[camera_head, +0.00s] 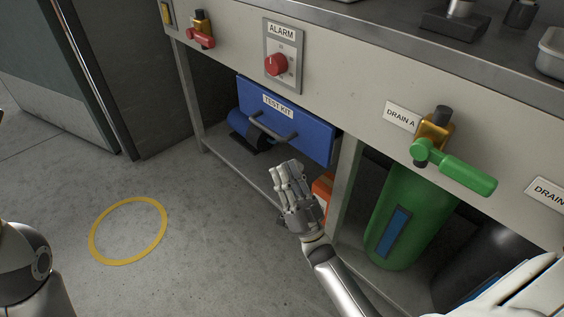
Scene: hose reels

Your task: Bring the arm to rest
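My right gripper (288,174) is in front of the workbench, below and to the right of the blue TEST KIT drawer's handle. Its arm comes in from the lower right. The fingers point up and away from me, and I see nothing held between them. The view does not show clearly how far apart the fingertips are. The blue drawer front (310,130) has a dark bar handle (272,129), and the fingers look apart from it. Part of my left arm (22,270) shows at the lower left edge; its gripper is out of view.
The bench front carries a red ALARM knob (276,65), a red-handled valve (200,37) and a green DRAIN A lever (455,169). A green cylinder (405,210) and an orange box (322,187) stand underneath. A yellow ring (94,240) marks open floor.

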